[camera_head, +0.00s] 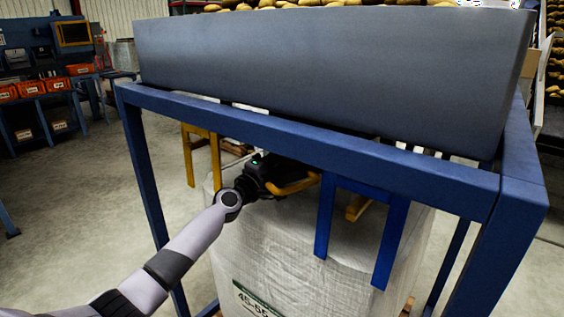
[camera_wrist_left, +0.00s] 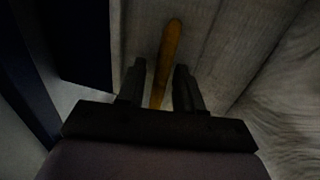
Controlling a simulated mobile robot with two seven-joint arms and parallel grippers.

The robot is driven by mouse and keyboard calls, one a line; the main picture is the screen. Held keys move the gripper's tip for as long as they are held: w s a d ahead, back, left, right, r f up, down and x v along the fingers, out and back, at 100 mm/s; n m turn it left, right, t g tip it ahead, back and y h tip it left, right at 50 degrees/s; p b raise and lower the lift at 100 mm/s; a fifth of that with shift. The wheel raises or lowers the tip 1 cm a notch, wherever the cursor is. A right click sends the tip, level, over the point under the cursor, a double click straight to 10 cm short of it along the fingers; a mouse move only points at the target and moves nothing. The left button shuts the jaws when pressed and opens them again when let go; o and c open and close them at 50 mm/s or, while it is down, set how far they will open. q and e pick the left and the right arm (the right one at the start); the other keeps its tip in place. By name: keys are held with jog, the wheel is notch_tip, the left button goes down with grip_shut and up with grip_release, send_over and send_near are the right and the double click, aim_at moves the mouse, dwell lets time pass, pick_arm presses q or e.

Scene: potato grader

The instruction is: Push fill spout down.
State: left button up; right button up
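A yellow bar (camera_head: 296,186) shows at the front of my left gripper, under the grey hopper (camera_head: 330,75) and above the white bulk bag (camera_head: 285,240). I cannot tell for sure whether this bar belongs to the fill spout; no spout body shows clearly. My left gripper (camera_head: 272,177) reaches in below the blue frame beam. In the left wrist view the gripper's two fingers (camera_wrist_left: 160,85) stand apart, with the yellow bar (camera_wrist_left: 168,50) lying between them and narrow gaps at its sides. Contact with the bar cannot be made out. My right gripper is out of view.
The blue frame (camera_head: 300,145) surrounds the bag, with its beam close above my left arm. A blue bracket (camera_head: 325,215) hangs right of the gripper. A yellow post (camera_head: 215,160) stands behind. Potatoes (camera_head: 330,3) lie above the hopper. Open floor (camera_head: 70,200) is at left.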

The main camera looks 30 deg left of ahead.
pick_arm(q)
grip_shut()
notch_tip(320, 180, down, 3)
jog(key=b, duration=0.3)
jog(key=shift+d, duration=0.1)
jog(key=shift+f+b, duration=0.4)
jog(key=shift+b, duration=0.05)
jog(key=shift+r, duration=0.1)
grip_release()
jog(key=shift+s, duration=0.1)
